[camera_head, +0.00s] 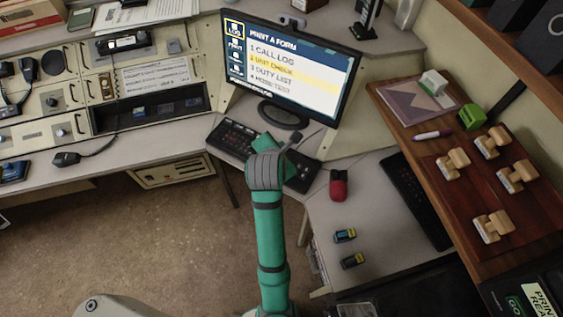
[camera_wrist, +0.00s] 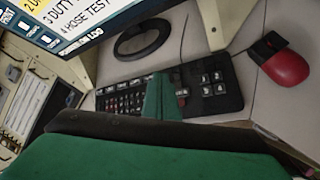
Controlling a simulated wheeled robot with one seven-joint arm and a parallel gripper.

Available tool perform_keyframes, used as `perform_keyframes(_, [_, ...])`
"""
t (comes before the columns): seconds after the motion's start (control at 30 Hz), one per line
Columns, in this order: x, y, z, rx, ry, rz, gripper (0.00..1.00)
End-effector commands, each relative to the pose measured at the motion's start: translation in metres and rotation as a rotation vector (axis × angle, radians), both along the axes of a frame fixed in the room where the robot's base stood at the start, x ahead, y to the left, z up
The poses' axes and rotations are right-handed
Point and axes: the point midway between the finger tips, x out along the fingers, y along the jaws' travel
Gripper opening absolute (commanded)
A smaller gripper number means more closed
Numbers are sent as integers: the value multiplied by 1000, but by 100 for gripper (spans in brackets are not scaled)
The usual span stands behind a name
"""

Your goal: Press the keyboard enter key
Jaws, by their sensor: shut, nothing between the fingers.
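The black keyboard (camera_head: 236,138) lies on the desk below the monitor in the head view. My arm crosses in front of its middle; its right end (camera_head: 300,176) shows beyond my wrist. In the wrist view, the keyboard (camera_wrist: 216,86) runs across the middle, with pale-marked keys on its right part. My gripper (camera_wrist: 160,96) is shut and empty, its green tip in front of the keyboard's middle and hiding some keys. I cannot tell whether it touches them. The enter key cannot be made out for certain.
The monitor (camera_head: 292,62) stands behind the keyboard on a round base (camera_head: 283,115). A red mouse (camera_head: 338,186) lies to the right of the keyboard. A second dark keyboard (camera_head: 414,200) and a wooden board with several stamps (camera_head: 470,190) are farther right.

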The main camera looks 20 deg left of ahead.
Motion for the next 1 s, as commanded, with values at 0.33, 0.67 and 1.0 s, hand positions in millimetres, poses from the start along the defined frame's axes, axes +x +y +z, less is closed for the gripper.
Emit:
perform_keyframes(0.33, [-1,-1,-45,-1,3,-2,0])
perform_keyframes(0.67, [0,0,-68,0,1,0,0])
perform_keyframes(1.0, [0,0,-70,0,0,0,0])
